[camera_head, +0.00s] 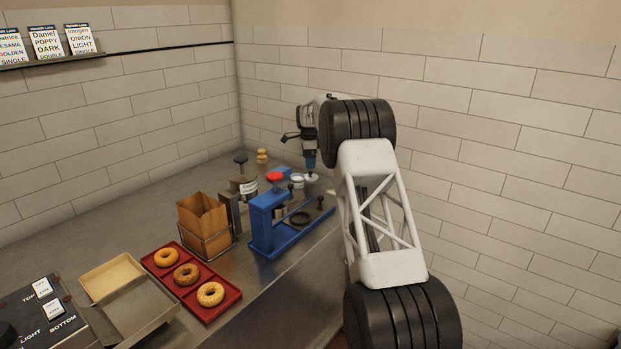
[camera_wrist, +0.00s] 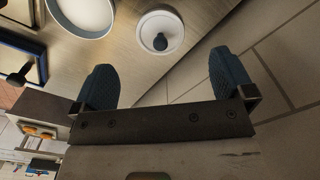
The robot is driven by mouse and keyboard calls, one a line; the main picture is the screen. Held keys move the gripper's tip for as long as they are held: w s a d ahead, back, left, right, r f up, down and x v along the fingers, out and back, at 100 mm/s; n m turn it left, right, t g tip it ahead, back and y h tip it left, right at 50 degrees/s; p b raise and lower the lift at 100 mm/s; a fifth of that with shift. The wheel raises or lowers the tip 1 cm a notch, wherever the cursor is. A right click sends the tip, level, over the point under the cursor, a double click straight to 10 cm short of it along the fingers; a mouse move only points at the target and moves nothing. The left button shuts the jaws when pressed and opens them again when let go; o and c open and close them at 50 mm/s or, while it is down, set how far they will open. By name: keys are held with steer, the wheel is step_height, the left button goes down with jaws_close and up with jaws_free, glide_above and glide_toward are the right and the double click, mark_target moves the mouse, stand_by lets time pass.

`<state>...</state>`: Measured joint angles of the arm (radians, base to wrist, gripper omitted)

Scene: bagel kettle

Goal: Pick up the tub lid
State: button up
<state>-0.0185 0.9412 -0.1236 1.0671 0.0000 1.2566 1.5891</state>
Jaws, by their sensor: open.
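The tub lid (camera_wrist: 174,27) is a round white disc with a dark knob, seen from above in the wrist view, beyond and between my fingertips. In the head view the lid (camera_head: 313,178) is a small white disc on the counter, just below my gripper (camera_head: 311,163). My gripper (camera_wrist: 162,62) is open, with its two blue ribbed fingers spread wide and nothing between them. The fingers look apart from the lid. A white round open tub (camera_wrist: 84,12) is beside the lid at the upper left of the wrist view; the tub (camera_head: 297,182) also shows in the head view.
A blue stand (camera_head: 265,222) with dark rings is close in front on the steel counter (camera_head: 285,277). A tiled wall (camera_head: 500,160) is behind.

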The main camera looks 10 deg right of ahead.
mark_target(311, 175)
steer(key=shift+f, duration=0.8)
steer(key=shift+f, duration=0.1)
steer(key=shift+d+f, duration=0.1)
steer(key=shift+f, duration=2.4)
steer(key=shift+c, duration=0.2)
steer(key=c, duration=0.9)
